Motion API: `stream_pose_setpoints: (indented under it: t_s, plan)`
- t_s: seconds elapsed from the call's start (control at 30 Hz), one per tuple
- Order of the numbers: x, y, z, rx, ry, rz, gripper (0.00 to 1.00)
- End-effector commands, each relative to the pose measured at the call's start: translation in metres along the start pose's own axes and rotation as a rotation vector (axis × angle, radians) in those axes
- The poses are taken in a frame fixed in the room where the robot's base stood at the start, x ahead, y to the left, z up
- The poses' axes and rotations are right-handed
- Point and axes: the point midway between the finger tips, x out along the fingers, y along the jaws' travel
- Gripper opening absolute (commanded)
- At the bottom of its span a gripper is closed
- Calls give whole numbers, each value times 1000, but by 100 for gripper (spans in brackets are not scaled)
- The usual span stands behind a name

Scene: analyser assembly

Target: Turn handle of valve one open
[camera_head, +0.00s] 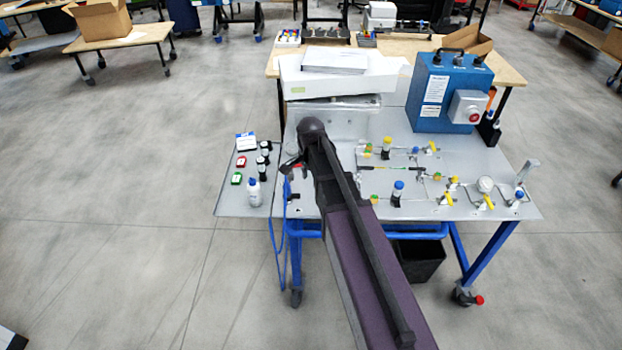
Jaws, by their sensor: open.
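The analyser panel (440,210) is a grey plate on a blue-framed cart, with thin tubing and small valves. Yellow valve handles show on its right part: one near the front (447,198), one farther right (486,202) and one toward the back (431,147). I cannot tell which is valve one, or how far any handle is turned. My arm reaches over the panel from the bottom right. My gripper (289,166) is small and partly hidden by the arm, near the panel's left edge. It is open, apart from these yellow handles. The arm hides part of the panel.
A blue box (449,92) with a red button stands at the back right. A left side shelf (230,205) holds small bottles and red and green items. A black bin (418,262) is below.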

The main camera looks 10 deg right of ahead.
Motion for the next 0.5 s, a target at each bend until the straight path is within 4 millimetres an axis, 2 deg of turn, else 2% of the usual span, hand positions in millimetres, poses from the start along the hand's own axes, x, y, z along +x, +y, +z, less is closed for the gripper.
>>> stream_pose_setpoints:
  t_s: [0.27, 0.5]
  plan:
    - [0, 6, 3, -31, 0, 1, 57]
    - [-1, 34, 19, -216, -3, 5, 57]
